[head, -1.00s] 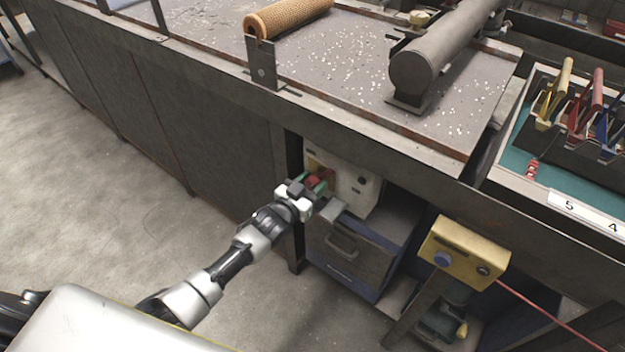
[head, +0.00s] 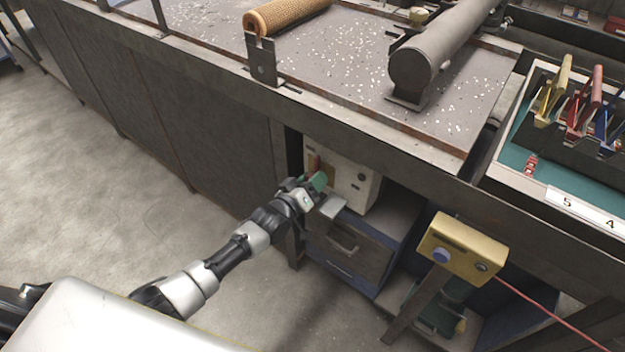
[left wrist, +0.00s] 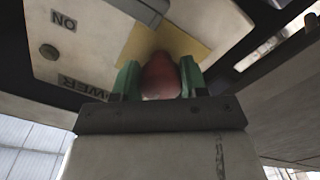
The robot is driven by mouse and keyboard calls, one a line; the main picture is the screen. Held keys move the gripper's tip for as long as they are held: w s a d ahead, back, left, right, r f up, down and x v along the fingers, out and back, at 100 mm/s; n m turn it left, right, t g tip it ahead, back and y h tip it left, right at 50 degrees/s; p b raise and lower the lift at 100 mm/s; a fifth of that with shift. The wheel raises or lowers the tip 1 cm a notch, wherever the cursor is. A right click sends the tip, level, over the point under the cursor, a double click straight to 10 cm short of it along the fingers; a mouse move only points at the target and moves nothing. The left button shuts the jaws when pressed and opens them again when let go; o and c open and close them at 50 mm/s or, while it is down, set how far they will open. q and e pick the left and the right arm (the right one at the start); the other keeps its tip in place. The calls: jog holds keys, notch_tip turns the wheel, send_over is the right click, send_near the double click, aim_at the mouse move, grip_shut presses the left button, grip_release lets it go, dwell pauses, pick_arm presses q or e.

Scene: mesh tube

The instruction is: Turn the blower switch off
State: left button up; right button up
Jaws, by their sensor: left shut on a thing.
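The blower switch is a red handle (head: 314,162) on the front of a pale control box (head: 352,186) under the bench. In the left wrist view the rounded red handle (left wrist: 160,78) sits between two green fingertips, in front of a yellow plate (left wrist: 165,42). The box face there carries an "ON" label (left wrist: 63,20), upside down, and a partly hidden label ending in "WER" (left wrist: 82,86). My left gripper (head: 318,182) is shut on the red handle, at the box front. The handle's base is partly hidden by the fingers. My right gripper is not in view.
A drawer unit (head: 345,248) stands just below the box, and the bench edge (head: 380,168) overhangs it. A yellow control box (head: 462,250) on a post stands to the right. The floor (head: 120,200) to the left is clear.

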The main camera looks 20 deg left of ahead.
pick_arm(q)
jog(key=shift+a+r, duration=0.1)
dwell(0.4)
jog(key=o, duration=0.9)
jog(key=shift+s, duration=0.1)
jog(key=shift+s+a, duration=0.15)
jog(key=shift+s, duration=0.15)
jog(key=p+v, duration=0.1)
jog(key=v, duration=0.9)
